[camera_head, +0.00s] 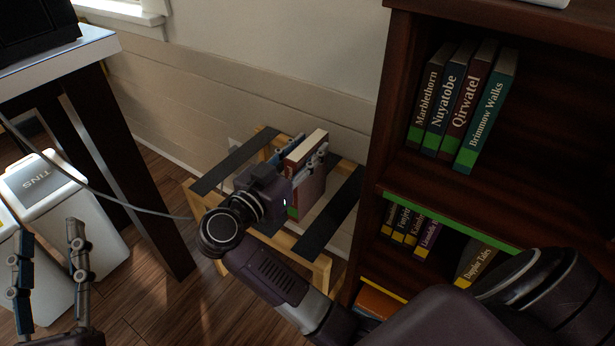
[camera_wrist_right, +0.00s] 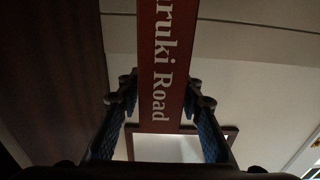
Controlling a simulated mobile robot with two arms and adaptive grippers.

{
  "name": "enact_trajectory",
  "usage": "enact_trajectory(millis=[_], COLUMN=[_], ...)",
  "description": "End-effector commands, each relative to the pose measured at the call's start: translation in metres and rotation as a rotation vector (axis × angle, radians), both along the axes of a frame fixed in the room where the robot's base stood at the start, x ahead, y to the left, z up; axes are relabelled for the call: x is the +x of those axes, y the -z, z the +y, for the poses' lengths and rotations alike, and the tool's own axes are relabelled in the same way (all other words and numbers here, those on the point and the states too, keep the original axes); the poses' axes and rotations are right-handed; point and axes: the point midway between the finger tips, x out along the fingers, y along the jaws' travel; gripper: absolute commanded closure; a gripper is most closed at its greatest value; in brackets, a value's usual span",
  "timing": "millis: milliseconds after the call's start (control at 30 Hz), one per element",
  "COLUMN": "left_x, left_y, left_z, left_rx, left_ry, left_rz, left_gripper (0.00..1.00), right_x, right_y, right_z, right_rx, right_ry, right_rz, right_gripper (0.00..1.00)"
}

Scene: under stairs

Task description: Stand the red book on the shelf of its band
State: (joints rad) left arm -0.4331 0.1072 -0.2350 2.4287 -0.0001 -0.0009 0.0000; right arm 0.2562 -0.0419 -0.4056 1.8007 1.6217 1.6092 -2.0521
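The red book (camera_head: 311,192) is upright over the strapped wooden rack, with cream page edges on top and a green band low on its spine. I cannot tell whether its bottom touches the rack. My right gripper (camera_head: 304,158) has a finger on each side of it. In the right wrist view the red spine (camera_wrist_right: 162,60) reads "...ruki Road" between the fingers (camera_wrist_right: 162,105). The bookcase shelf with the green edge strip (camera_head: 450,220) holds several green-banded books (camera_head: 462,100) at its left. My left gripper (camera_head: 48,262) is open and empty at lower left.
The green shelf has free room right of its books. The shelf below has a yellow edge strip (camera_head: 385,289) and several yellow-banded books (camera_head: 408,222). The rack (camera_head: 324,268) stands left of the bookcase side (camera_head: 378,130). A table (camera_head: 110,130) and white bins (camera_head: 62,200) are at left.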

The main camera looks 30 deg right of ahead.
Motion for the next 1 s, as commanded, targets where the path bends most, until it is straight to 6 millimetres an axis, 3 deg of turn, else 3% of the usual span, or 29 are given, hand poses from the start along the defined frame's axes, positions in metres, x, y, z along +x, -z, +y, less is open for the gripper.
enact_trajectory(millis=[33, 267, 867, 1000], left_x=[0.0000, 0.0003, 0.0008, 0.0040], left_y=[0.0001, 0.0004, 0.0006, 0.0098], left_z=[0.0000, -0.0002, -0.0002, 0.0012], left_rx=[0.000, 0.000, 0.002, 0.015], left_ry=[0.000, 0.000, 0.000, -0.005], left_rz=[0.000, 0.001, 0.006, 0.054], left_gripper=[0.60, 0.60, 0.60, 0.60], right_x=[0.0000, 0.0000, 0.0001, 0.0002], right_y=[0.0001, 0.0002, -0.0020, -0.0069], right_z=[0.0000, 0.0000, 0.0001, 0.0003], right_rx=[0.000, 0.000, -0.001, 0.000], right_ry=[0.000, 0.000, 0.000, -0.001], right_rz=[0.000, 0.000, -0.001, -0.003], right_gripper=[0.74, 0.99, 1.00, 1.00])
